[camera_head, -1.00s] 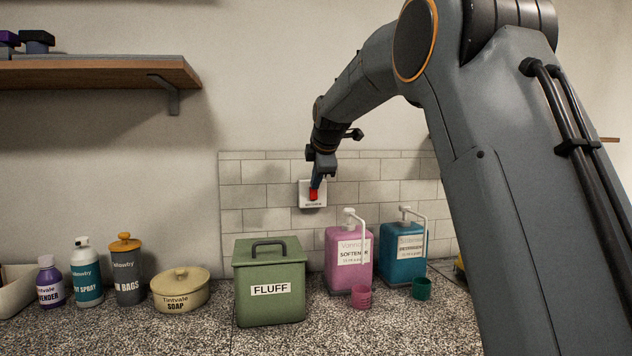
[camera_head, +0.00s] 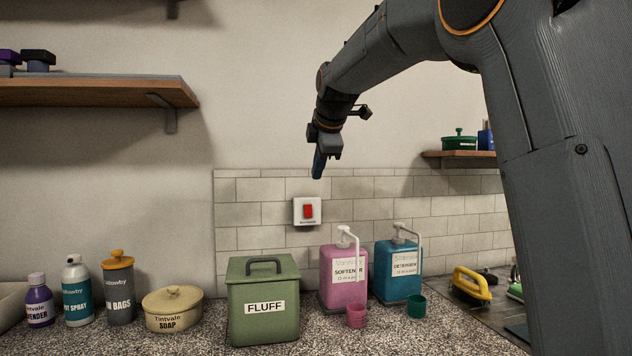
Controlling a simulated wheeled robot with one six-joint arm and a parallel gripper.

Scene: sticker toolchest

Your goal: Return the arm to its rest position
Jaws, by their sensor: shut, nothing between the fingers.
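My gripper (camera_head: 319,165) hangs at the end of my arm, fingers pointing down. It is shut and empty. It is above and slightly right of a red switch (camera_head: 308,211) on a white wall plate, apart from it. My arm comes in from the upper right and covers part of the right side of the view.
A green FLUFF bin (camera_head: 263,326), a pink softener dispenser (camera_head: 340,294) and a blue detergent dispenser (camera_head: 395,286) stand on the speckled counter below. A wooden shelf (camera_head: 90,94) is at the left and another (camera_head: 440,155) at the right. A yellow-handled brush (camera_head: 471,284) lies at the right.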

